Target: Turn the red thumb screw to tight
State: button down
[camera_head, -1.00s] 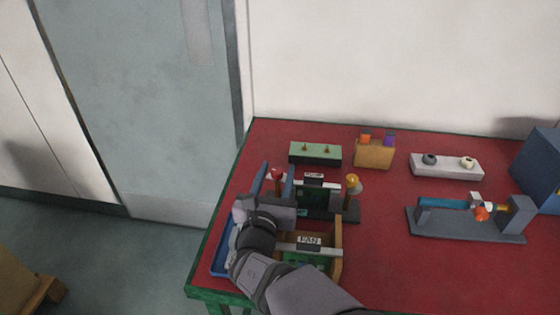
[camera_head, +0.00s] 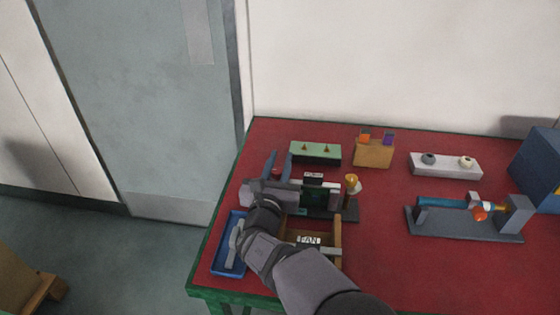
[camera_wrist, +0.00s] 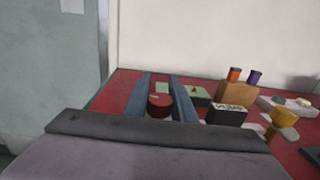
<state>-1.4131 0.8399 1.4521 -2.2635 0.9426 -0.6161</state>
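The red thumb screw (camera_wrist: 160,105) shows in the wrist view as a round red knob between the two blue fingers of my gripper (camera_wrist: 160,92). It fills the gap, with a finger close against each side. In the head view my gripper (camera_head: 277,170) is over the left part of the table, and its fingers and palm hide most of the screw. The screw's shaft and any tightness marking are hidden. A dark block with a white-labelled top (camera_head: 314,176) and a green front stands just right of my gripper.
A yellow knob (camera_head: 352,180) stands right of the gripper. A wooden box labelled FAN (camera_head: 337,232) and a blue tray (camera_head: 217,258) lie in front. Behind are a green-topped block (camera_head: 315,150) and a wooden block (camera_head: 373,155).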

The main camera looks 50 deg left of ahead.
aim_at(273, 175)
jog(key=c, duration=2.5)
grip_release()
jog(key=shift+m+t+h, duration=0.3)
jog(key=shift+c, duration=0.2)
jog(key=shift+w+d+m+t+h, duration=0.2)
jog(key=shift+m+t+h, duration=0.4)
jog(key=shift+h, duration=0.3)
jog(key=shift+w+d+m+t+h, duration=0.1)
jog(key=shift+d+m+t+h, duration=0.1)
jog(key=shift+m+t+h, duration=0.45)
jog(key=shift+w+d+m+t+h, duration=0.15)
jog(key=shift+m+t+h, duration=0.1)
jog(key=shift+m+h, duration=0.45)
jog(key=shift+s+d+m+t+h, duration=0.1)
jog(key=shift+d+m+t+h, duration=0.2)
jog(key=shift+h, duration=0.65)
jog(key=shift+w+m+h, duration=0.15)
jog(key=shift+m+h, duration=0.4)
jog(key=shift+h, duration=0.25)
jog(key=o, duration=1.1)
jog(key=shift+c, duration=0.2)
jog(key=shift+s+d+b, duration=0.1)
jog(key=shift+s+d, duration=0.15)
jog(key=shift+s, duration=0.95)
jog(key=shift+s+d+b, duration=0.1)
jog(key=shift+s+d, duration=0.2)
jog(key=shift+s, duration=0.9)
jog(key=shift+s+d+b, duration=0.1)
jog(key=shift+s+d, duration=0.15)
jog(key=shift+s, duration=0.95)
